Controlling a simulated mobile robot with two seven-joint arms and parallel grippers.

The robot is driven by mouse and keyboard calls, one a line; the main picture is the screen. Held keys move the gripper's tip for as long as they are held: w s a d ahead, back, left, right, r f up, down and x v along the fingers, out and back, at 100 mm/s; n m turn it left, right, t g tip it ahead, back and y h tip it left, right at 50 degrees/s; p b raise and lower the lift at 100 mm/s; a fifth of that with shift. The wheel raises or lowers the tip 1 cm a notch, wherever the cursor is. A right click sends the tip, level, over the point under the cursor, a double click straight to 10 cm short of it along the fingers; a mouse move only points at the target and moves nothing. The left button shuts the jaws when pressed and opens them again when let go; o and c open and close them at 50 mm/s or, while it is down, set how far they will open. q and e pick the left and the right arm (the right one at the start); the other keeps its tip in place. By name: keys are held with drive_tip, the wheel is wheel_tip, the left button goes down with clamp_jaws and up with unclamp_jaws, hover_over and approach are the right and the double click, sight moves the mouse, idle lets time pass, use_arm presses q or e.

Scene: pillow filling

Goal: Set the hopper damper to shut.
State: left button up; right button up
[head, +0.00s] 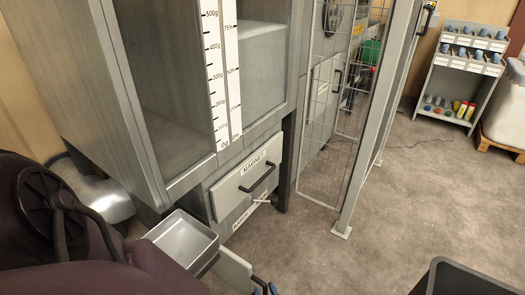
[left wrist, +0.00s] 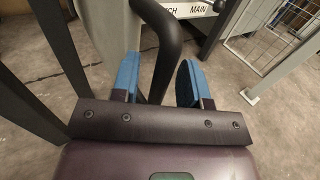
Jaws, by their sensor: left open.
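My left gripper (head: 265,288) shows at the bottom edge of the head view, only its blue fingertips visible. In the left wrist view its blue fingers (left wrist: 158,84) are open, with a dark curved handle (left wrist: 165,40) between them, by a pale panel (left wrist: 105,35). I cannot tell whether the fingers touch the handle. The hopper (head: 175,75) is a grey metal cabinet with a clear window and a percent and gram scale (head: 222,70). I cannot make out a damper control for certain. My right gripper is not in view.
A drawer labelled MAGNET (head: 236,192) is below the window. A metal tray (head: 182,238) juts out near my arm. A wire mesh guard (head: 330,130) stands at the right. A bottle rack (head: 468,75) is at the back right. A dark bin (head: 465,278) stands front right; floor between is clear.

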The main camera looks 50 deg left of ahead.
sight(233, 274)
use_arm(q)
clamp_jaws()
drive_tip(key=s+a, duration=0.1)
drive_tip(key=a, duration=0.3)
drive_tip(key=s+a, duration=0.1)
drive_tip(key=a, duration=0.3)
drive_tip(key=s+a, duration=0.1)
drive_tip(key=a, duration=0.4)
drive_tip(key=shift+s, duration=0.1)
unclamp_jaws()
